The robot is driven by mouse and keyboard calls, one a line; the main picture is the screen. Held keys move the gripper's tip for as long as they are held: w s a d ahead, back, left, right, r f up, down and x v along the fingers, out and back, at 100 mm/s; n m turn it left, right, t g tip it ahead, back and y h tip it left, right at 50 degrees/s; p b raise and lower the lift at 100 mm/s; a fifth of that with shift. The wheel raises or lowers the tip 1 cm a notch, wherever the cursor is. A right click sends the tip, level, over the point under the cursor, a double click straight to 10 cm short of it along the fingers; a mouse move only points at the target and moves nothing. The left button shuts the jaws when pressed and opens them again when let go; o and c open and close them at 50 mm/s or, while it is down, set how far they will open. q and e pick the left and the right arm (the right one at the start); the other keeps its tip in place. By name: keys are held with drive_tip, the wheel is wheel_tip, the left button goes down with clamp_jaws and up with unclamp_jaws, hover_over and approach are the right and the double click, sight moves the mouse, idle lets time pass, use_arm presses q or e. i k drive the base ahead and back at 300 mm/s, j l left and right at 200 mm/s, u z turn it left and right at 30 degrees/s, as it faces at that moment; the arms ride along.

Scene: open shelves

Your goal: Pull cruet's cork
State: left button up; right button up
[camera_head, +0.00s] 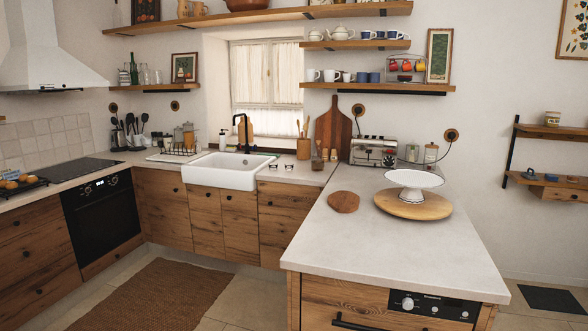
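I cannot pick out a cruet or its cork with certainty at this size. Jars with lids (431,154) stand at the back of the right counter, near the toaster. Whether any of these is the cruet I cannot tell. Neither of my grippers is in view.
The right counter (400,257) is largely bare at its front. It holds a white cake stand (414,181) on a round wooden board (384,204) and a smaller board (343,202). A white sink (226,178) is at the back. A rug (150,295) lies on the floor.

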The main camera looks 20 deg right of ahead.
sight(317, 163)
drive_tip(key=u, duration=0.4)
drive_tip(key=i+u, duration=0.15)
drive_tip(key=i, duration=0.75)
drive_tip(key=i+l+u, duration=0.2)
drive_tip(key=i, duration=0.75)
drive_tip(key=i+z, duration=0.3)
drive_tip(key=i, duration=0.25)
drive_tip(key=i+j+z, duration=0.3)
drive_tip(key=i, duration=0.3)
drive_tip(key=i+l+z, duration=0.2)
drive_tip(key=i+z, duration=0.2)
drive_tip(key=i+l+z, duration=0.1)
drive_tip(key=i+z, duration=0.65)
drive_tip(key=i+j+z, duration=0.15)
drive_tip(key=i+z, duration=0.2)
